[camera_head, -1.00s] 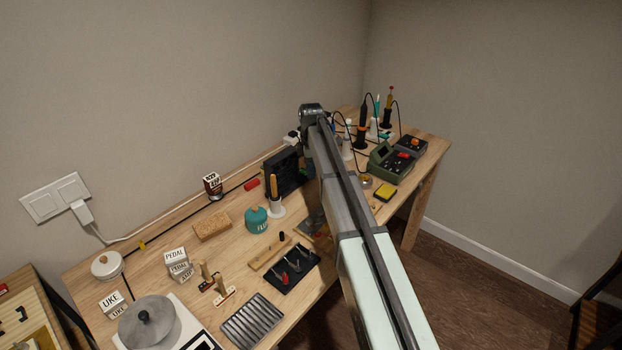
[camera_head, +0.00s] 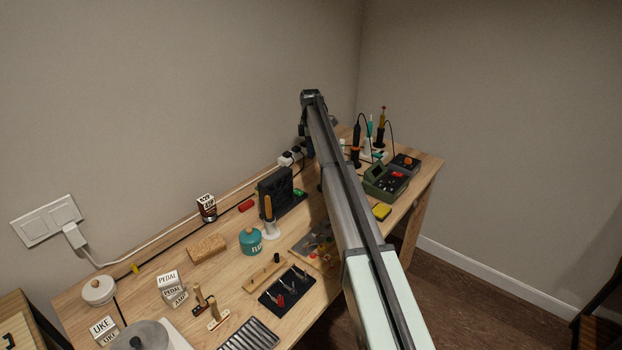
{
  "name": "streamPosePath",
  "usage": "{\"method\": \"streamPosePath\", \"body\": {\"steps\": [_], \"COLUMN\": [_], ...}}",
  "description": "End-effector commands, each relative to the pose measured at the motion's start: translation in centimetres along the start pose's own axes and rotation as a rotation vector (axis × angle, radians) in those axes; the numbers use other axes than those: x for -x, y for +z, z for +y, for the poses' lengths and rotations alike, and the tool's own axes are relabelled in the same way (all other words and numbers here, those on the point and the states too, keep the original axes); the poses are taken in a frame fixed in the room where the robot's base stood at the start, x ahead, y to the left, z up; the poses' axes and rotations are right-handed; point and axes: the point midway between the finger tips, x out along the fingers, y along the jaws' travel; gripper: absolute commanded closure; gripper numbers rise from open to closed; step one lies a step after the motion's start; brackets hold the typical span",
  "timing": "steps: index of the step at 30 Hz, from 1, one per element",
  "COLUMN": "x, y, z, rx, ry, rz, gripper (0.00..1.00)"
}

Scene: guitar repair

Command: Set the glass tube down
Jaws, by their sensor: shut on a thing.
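My arm (camera_head: 340,190) reaches from the lower right up across the bench, and its far joint (camera_head: 311,97) stands high near the wall. The arm bends down behind itself there, so my gripper is hidden behind my own links. I cannot make out the glass tube; it is hidden or too small to tell. The wooden workbench (camera_head: 225,278) runs below the arm.
Left of the arm stand a black fan unit (camera_head: 275,192), a handled tool in a white stand (camera_head: 270,229) and a teal pot (camera_head: 250,242).

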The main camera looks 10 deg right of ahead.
Motion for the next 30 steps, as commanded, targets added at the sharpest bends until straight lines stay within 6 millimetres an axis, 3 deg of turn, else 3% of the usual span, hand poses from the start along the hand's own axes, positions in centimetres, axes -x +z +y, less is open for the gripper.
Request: {"method": "streamPosePath", "body": {"steps": [5, 15, 30], "x": [-0.7, -5.7, -10.1], "y": [0.3, 0.3, 0.3], "z": [1.1, 1.0, 1.0], "rx": [0.000, 0.000, 0.000], "ry": [0.000, -0.001, 0.000], "rz": [0.000, 0.000, 0.000], "gripper": [0.90, 0.90, 0.90]}}
